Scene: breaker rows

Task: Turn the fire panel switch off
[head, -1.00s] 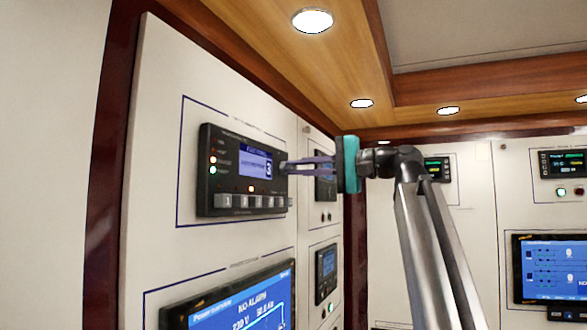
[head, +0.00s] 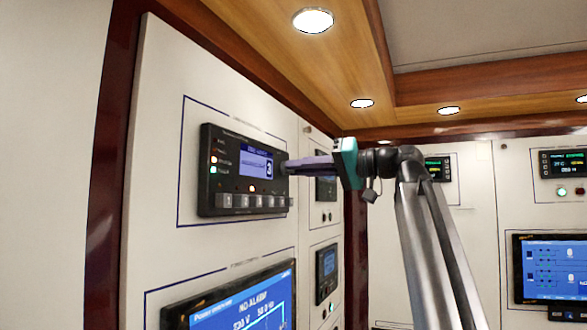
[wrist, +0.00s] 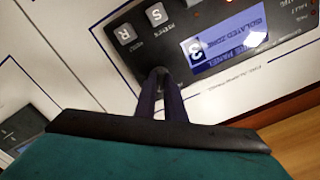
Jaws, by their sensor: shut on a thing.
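The fire panel (head: 228,180) is a dark box on the white wall panel, with a lit blue-white screen (head: 256,165), small lamps and a row of grey buttons. In the wrist view its screen (wrist: 225,45) reads upside down, with "ISOLATED ZONE" legible. My gripper (head: 287,167) reaches in from the right, its purple fingers at the panel's right side beside the screen. In the wrist view the fingertips (wrist: 162,76) are close together, shut on the small dark switch (wrist: 160,71). The fingers hide most of the switch, so its exact setting cannot be read.
A large blue display (head: 240,305) sits below the fire panel. Smaller meters (head: 326,272) are on the wall behind my gripper. More panels and a screen (head: 549,268) are on the right wall.

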